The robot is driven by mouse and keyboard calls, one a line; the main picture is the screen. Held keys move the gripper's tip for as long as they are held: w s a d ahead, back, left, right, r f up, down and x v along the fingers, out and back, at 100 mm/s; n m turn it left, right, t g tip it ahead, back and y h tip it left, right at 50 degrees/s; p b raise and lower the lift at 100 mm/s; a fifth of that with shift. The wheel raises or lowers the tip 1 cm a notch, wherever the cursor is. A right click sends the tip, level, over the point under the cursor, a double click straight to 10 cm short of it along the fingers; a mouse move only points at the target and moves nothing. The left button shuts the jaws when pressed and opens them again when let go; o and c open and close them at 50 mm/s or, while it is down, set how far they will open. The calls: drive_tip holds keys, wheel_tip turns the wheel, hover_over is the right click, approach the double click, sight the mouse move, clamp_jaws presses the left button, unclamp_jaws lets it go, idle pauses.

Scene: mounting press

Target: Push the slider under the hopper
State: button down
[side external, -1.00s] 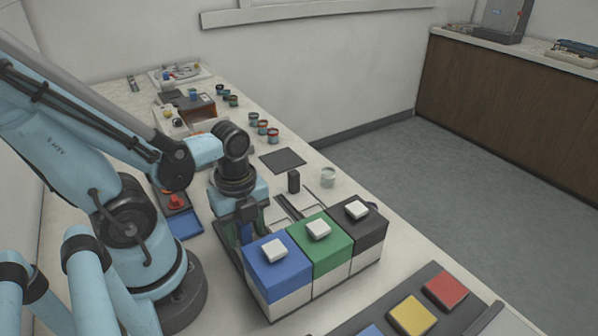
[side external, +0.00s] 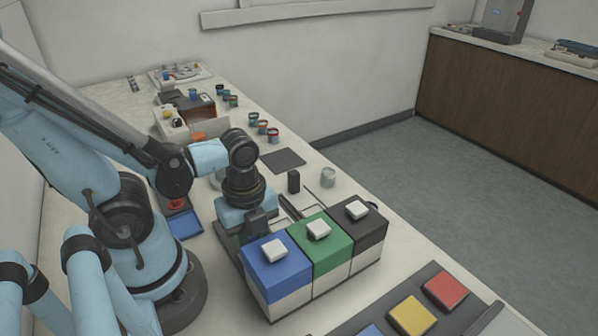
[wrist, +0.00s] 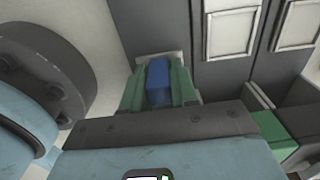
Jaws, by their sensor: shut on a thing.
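In the wrist view, the green fingers of my gripper (wrist: 157,88) are closed on either side of a blue upright handle (wrist: 158,72), which I take as the slider's. A pale plate edge shows just beyond it. In the side view, my gripper (side external: 256,222) is low behind the blue hopper (side external: 278,266), close to it. Its fingertips and the blue handle are hidden there. A green hopper (side external: 319,246) and a black hopper (side external: 358,230) stand beside the blue one, each with a white cap. I cannot tell how far the slider is under its hopper.
A black handle (side external: 294,181) stands on the rails behind the hoppers. A glass jar (side external: 328,177) is to its right. A dark panel with blue, yellow and red pads (side external: 411,315) lies in front. A blue tray (side external: 185,224) lies left of my gripper.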

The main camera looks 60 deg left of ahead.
drive_tip(key=shift+d, duration=0.45)
drive_tip(key=c, duration=1)
unclamp_jaws()
drive_tip(key=shift+o, duration=0.2)
drive_tip(key=shift+r, duration=0.1)
wheel_tip(320, 180, up, 12)
